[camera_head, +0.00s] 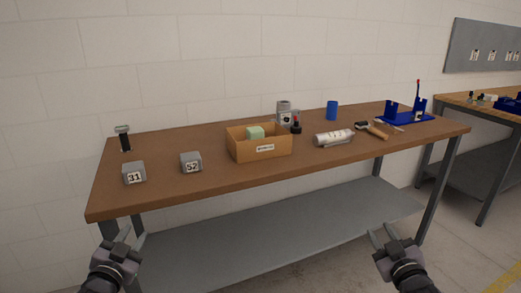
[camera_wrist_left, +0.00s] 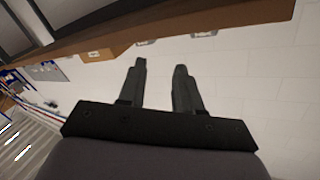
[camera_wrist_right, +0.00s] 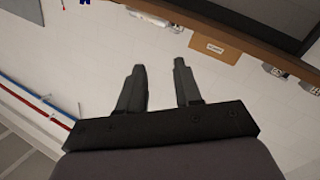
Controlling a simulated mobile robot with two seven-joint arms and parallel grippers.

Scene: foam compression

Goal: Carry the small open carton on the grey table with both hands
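A small open brown carton (camera_head: 258,150) with a white label stands upright on the brown top of a grey-framed table (camera_head: 215,187). A pale green block (camera_head: 255,132) shows inside it. The carton also shows in the left wrist view (camera_wrist_left: 98,55) and in the right wrist view (camera_wrist_right: 216,48). My left gripper (camera_head: 130,238) is open and empty, in front of the table's left end and below its top. My right gripper (camera_head: 381,235) is open and empty, in front of the table's right part. Both are well apart from the carton.
Grey blocks marked 31 (camera_head: 134,173) and 52 (camera_head: 191,162) sit left of the carton. A silver cylinder (camera_head: 334,138), hammer (camera_head: 373,129), blue cup (camera_head: 332,110) and blue rack (camera_head: 405,117) lie right. The tabletop's front strip is clear.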

